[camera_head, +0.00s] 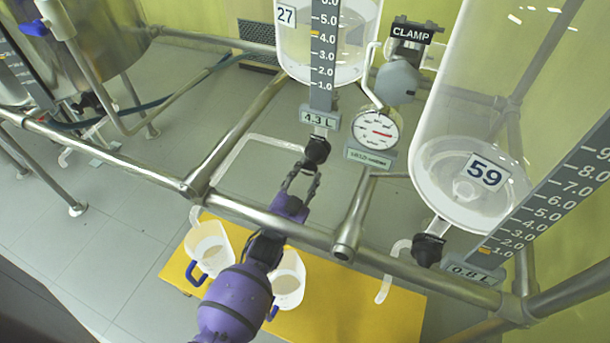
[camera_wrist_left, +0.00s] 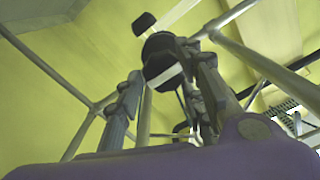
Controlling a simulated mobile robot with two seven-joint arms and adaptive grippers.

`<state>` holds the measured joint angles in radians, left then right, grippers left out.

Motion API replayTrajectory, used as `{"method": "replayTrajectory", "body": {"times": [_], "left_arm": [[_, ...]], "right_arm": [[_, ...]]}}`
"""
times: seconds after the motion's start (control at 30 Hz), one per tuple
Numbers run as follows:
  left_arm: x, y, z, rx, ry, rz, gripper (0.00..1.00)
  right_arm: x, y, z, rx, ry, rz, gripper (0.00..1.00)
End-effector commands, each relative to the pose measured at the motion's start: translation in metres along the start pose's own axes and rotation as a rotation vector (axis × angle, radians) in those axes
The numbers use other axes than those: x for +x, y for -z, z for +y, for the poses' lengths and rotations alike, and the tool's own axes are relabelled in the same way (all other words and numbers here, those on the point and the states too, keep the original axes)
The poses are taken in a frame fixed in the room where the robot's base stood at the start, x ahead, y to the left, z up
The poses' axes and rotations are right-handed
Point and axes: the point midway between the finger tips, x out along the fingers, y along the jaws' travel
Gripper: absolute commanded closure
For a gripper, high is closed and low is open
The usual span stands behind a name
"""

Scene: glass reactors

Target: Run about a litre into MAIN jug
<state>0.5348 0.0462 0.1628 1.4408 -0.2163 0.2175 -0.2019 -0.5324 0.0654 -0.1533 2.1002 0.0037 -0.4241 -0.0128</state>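Glass vessel 27 (camera_head: 345,55) reads 4.3 L on its tag (camera_head: 320,118), with a black valve knob (camera_head: 317,150) below. A clear outlet tube (camera_head: 232,160) runs left from it and ends over the left jug (camera_head: 210,247). A second jug (camera_head: 289,282) stands partly behind my arm. Both have blue handles; no MAIN label is readable. My left gripper (camera_head: 303,184) is open just below the knob. In the left wrist view its fingers (camera_wrist_left: 165,105) stand apart, with a black knob (camera_wrist_left: 160,58) beyond and between them. My right gripper is out of view.
Vessel 59 (camera_head: 460,180) stands at right, tagged 0.8 L, with its own black valve (camera_head: 428,250) and spout (camera_head: 384,285). A steel rail (camera_head: 300,232) crosses beneath my gripper. A gauge (camera_head: 376,131) hangs right of the knob. The jugs stand on a yellow platform (camera_head: 350,315).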

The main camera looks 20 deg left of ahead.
Motion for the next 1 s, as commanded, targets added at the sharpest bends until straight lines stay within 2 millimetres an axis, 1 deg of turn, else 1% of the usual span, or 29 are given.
{"method": "replayTrajectory", "body": {"times": [0.03,0.1,0.37,0.47,0.57,0.67,0.8,1.0], "left_arm": [[-0.002,-0.002,0.005,-0.003,-0.007,-0.006,0.58],[-0.002,-0.003,0.004,-0.002,-0.006,-0.006,0.51],[-0.001,-0.002,0.001,-0.002,-0.002,-0.003,0.51],[-0.006,-0.002,0.001,-0.001,-0.001,-0.004,0.51],[-0.019,-0.003,0.001,-0.001,-0.001,-0.005,0.51],[-0.040,-0.003,0.002,-0.001,-0.002,-0.006,0.51],[-0.071,-0.003,0.002,-0.002,-0.002,-0.006,0.51],[-0.106,-0.002,0.002,-0.002,-0.003,-0.006,0.51]], "right_arm": [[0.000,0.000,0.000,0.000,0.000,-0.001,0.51],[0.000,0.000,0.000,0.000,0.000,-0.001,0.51],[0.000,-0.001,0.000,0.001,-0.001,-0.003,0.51],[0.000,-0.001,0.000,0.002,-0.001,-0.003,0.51],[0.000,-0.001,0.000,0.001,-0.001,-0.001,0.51],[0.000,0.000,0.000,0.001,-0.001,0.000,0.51],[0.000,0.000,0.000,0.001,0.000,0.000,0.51],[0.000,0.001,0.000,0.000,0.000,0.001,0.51]]}}
